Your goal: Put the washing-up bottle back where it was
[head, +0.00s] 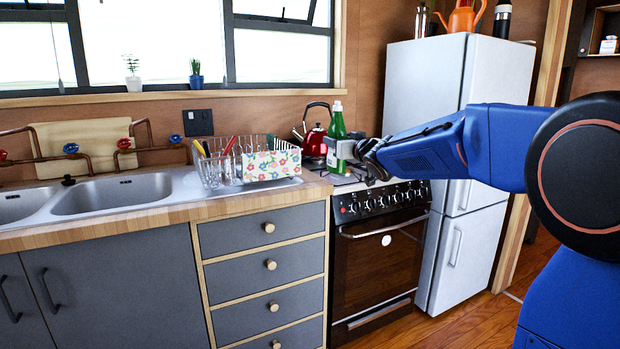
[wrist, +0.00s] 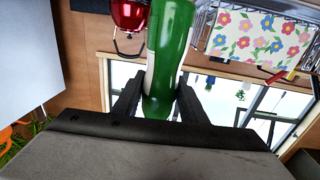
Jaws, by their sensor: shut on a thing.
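The washing-up bottle (head: 337,128) is green with a white cap and shows upright in the head view, in front of the red kettle. My gripper (head: 344,150) is shut on it, over the stove's left side. In the wrist view the green bottle (wrist: 166,60) sits between the two dark fingers of my gripper (wrist: 158,105). The stove (head: 380,250) is below the bottle; I cannot tell whether the bottle's base touches anything, as my gripper hides part of it.
A red kettle (head: 315,141) stands close behind the bottle. The sink (head: 112,194) lies further left. A white fridge (head: 425,85) stands right of the stove. Wooden counter edge (head: 150,218) runs in front.

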